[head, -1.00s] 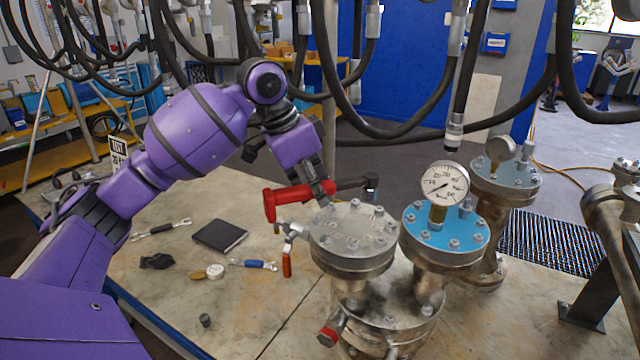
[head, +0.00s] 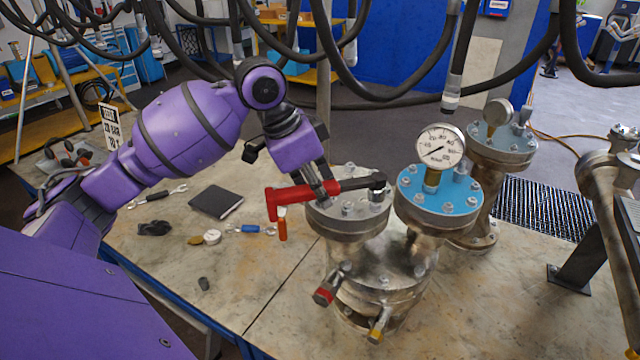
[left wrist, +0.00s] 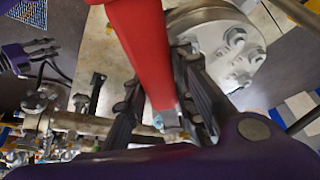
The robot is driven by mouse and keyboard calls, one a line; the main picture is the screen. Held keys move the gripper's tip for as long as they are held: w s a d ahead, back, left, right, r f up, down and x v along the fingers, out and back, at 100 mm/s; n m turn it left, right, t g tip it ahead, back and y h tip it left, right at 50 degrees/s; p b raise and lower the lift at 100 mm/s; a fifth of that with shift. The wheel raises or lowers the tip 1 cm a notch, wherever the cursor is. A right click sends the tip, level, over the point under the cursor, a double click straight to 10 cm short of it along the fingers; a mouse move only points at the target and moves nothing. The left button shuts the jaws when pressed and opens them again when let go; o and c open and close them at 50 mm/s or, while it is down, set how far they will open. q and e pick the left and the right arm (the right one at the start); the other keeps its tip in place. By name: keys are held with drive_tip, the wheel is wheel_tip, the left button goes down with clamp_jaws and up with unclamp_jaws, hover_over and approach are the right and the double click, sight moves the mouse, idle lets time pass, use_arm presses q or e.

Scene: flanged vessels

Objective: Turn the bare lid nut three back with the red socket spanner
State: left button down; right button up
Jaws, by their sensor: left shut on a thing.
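The red socket spanner (head: 290,198) has a red handle, a dark shaft and a socket head at its right end. My left gripper (head: 326,192) is shut on the red handle, above the bare lid. The handle also shows large in the left wrist view (left wrist: 140,45), between the fingers (left wrist: 165,105). The bare grey lid (head: 350,222) carries several nuts around its rim. The socket end is at a nut on the lid's right back side and hides it; I cannot tell how fully it is seated. The lid shows in the left wrist view (left wrist: 220,55). My right gripper is not in view.
A blue lid (head: 430,200) with a pressure gauge (head: 440,147) stands close to the right. Another gauged vessel (head: 500,145) is behind it. A black notebook (head: 217,202), an open-ended spanner (head: 157,196) and a blue-handled tool (head: 250,229) lie on the bench. Hoses hang above.

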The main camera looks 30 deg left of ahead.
use_arm(q)
drive_tip(key=shift+f, duration=0.15)
drive_tip(key=shift+f, duration=1.1)
